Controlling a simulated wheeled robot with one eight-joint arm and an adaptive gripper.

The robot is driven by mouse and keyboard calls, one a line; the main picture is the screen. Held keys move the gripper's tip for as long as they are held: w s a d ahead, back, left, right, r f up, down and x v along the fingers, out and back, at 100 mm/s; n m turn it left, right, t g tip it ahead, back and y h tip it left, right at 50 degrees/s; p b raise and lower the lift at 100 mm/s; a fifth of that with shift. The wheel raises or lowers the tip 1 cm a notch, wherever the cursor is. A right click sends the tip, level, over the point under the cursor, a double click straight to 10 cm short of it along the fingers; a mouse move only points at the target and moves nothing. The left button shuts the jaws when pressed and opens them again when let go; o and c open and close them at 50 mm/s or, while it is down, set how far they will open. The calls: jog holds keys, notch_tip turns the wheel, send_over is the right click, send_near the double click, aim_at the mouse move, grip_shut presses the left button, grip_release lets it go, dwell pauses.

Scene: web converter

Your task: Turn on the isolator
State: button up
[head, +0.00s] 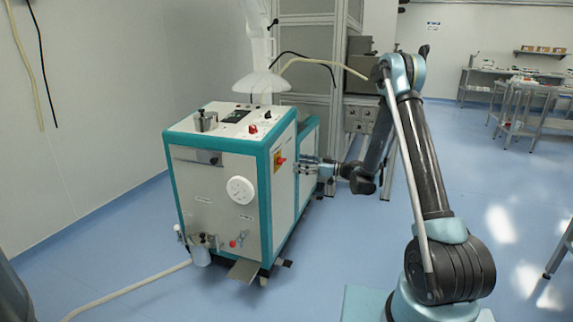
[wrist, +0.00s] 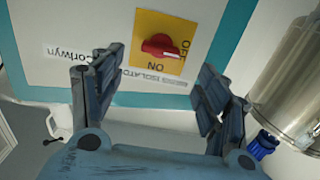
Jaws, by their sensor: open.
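The isolator is a red rotary knob (wrist: 160,46) on a yellow plate on the machine's side panel. In the wrist view its handle lies roughly sideways, its right end near the word OFF; ON is printed below it. It also shows in the head view as a small red knob on yellow (head: 280,161). My gripper (wrist: 158,78) is open and empty, its fingers spread left and right of the knob's line. The fingers appear apart from the knob. In the head view my gripper (head: 303,165) is beside the panel, at the knob's right.
The white and teal machine (head: 215,185) stands on the blue floor, with small controls on top and a white dial (head: 240,190) on its front. A metal cylinder (wrist: 297,85) is at the right of the wrist view. A cabinet frame (head: 305,50) stands behind. The floor at right is largely clear.

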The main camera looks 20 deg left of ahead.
aim_at(285, 161)
jog(key=a, duration=0.7)
jog(key=shift+w+a, duration=0.25)
jog(key=shift+w, duration=0.05)
jog(key=c, duration=1.1)
